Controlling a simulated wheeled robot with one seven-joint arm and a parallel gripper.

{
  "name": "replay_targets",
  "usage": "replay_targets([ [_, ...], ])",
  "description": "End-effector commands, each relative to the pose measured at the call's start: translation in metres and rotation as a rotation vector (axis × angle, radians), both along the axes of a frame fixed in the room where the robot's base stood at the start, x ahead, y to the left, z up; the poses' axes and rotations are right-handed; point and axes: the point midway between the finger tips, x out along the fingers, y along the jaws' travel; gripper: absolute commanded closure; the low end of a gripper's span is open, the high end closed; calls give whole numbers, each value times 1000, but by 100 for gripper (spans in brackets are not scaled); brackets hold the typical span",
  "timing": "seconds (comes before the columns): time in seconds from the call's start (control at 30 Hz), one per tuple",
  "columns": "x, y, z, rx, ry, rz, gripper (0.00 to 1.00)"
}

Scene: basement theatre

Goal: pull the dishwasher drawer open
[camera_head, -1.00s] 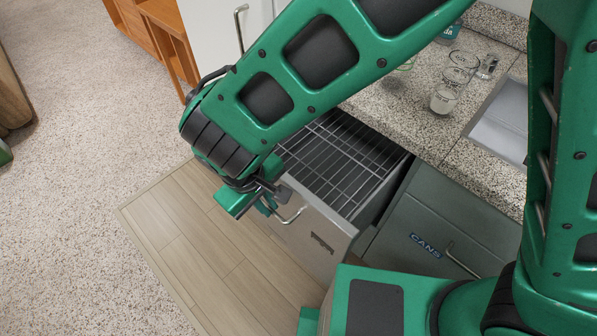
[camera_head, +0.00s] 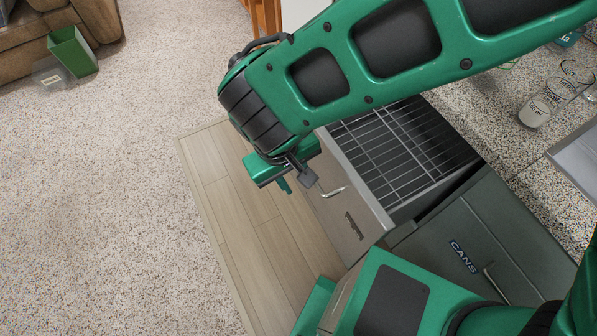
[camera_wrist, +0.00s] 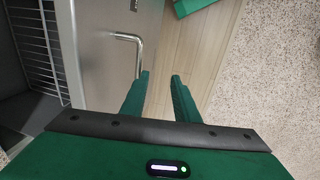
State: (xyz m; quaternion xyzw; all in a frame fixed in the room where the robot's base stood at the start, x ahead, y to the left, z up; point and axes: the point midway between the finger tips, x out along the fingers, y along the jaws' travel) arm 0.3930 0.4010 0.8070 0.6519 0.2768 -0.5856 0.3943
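The dishwasher drawer (camera_head: 352,208) stands pulled out, with a steel front and a wire rack (camera_head: 405,148) inside. Its bent metal handle (camera_head: 333,191) is on the front face. In the wrist view the handle (camera_wrist: 131,50) lies just left of my fingers, beyond the left fingertip, and not between them. My gripper (camera_head: 287,183) is beside the drawer front, over the wood floor. In the wrist view my gripper (camera_wrist: 162,82) has its two fingers apart with nothing between them. Whether the left finger touches the handle I cannot tell.
A grey drawer marked CANS (camera_head: 470,250) sits shut right of the dishwasher drawer. A speckled counter (camera_head: 490,115) holds a glass (camera_head: 535,110). Wood flooring (camera_head: 235,200) and open carpet (camera_head: 120,200) lie left. A green bin (camera_head: 73,50) stands by a sofa (camera_head: 35,25).

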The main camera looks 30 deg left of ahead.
Motion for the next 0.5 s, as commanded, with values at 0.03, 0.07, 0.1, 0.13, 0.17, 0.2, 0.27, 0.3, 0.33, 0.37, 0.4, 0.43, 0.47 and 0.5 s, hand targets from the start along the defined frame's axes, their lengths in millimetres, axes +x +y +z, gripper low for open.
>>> replay_targets([
  [0.03, 1, -1, 0, -1, -1, -2, 72],
  [0.07, 1, -1, 0, -1, -1, -3, 72],
  [0.1, 1, -1, 0, -2, -1, -3, 72],
  [0.13, 2, -2, 0, -2, -1, -3, 72],
  [0.17, 2, -2, 1, -2, -1, -4, 72],
  [0.2, 2, -1, 3, -3, -2, -4, 72],
  [0.27, 1, -1, 8, -2, -2, -4, 72],
  [0.3, 1, 0, 13, 0, -2, -5, 72],
  [0.33, 0, 1, 17, 1, -3, -5, 72],
  [0.37, 0, 1, 21, 1, -3, -5, 72],
  [0.4, -1, 1, 28, 1, -3, -5, 72],
  [0.43, -2, 2, 34, 2, -2, -5, 72],
  [0.47, -3, 3, 39, 1, -3, -5, 72],
  [0.5, -4, 4, 47, 2, -2, -5, 72],
])
